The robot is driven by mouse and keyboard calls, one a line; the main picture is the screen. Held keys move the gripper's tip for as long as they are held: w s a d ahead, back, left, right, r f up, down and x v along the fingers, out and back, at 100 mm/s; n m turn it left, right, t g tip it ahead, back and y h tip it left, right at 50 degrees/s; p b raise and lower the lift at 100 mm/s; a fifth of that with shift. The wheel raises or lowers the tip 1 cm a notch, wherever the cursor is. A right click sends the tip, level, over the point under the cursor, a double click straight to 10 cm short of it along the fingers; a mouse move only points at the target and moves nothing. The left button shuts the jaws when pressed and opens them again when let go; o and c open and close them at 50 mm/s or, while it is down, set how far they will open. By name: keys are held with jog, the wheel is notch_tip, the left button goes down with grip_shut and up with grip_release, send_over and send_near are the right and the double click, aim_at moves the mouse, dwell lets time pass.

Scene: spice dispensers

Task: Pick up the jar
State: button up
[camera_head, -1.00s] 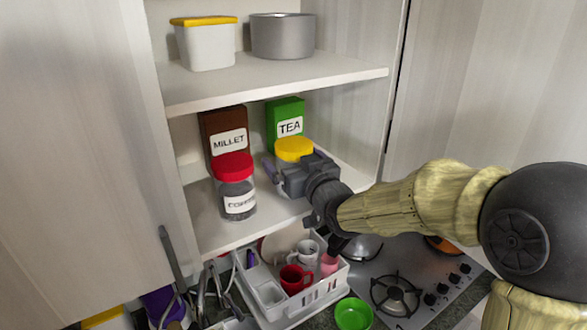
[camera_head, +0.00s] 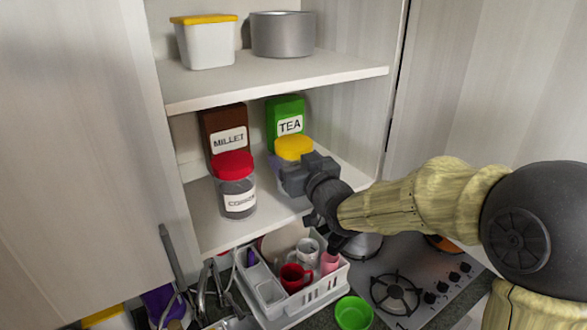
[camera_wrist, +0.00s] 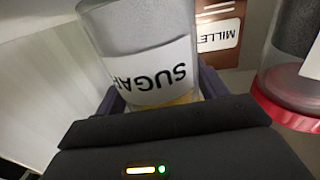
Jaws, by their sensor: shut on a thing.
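A clear jar with a yellow lid (camera_head: 293,148) stands on the middle cupboard shelf, in front of the green tea box. In the wrist view, which is upside down, the jar (camera_wrist: 140,35) has a white SUGAR label and pale contents. My gripper (camera_head: 285,172) reaches in from the right and is shut on this jar, with a finger on each side just by the lid. The gripper body hides most of the jar in the head view. I cannot tell whether its base touches the shelf.
A red-lidded jar (camera_head: 236,183) stands close on the left. The millet box (camera_head: 225,118) and tea box (camera_head: 285,108) are behind. The upper shelf (camera_head: 275,82) is overhead, and the cupboard's side wall is at right. A dish rack (camera_head: 315,292) and stove (camera_head: 410,270) lie below.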

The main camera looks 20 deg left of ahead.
jog(key=shift+r, duration=0.15)
notch_tip(320, 180, up, 10)
jog(key=shift+b, duration=1.1)
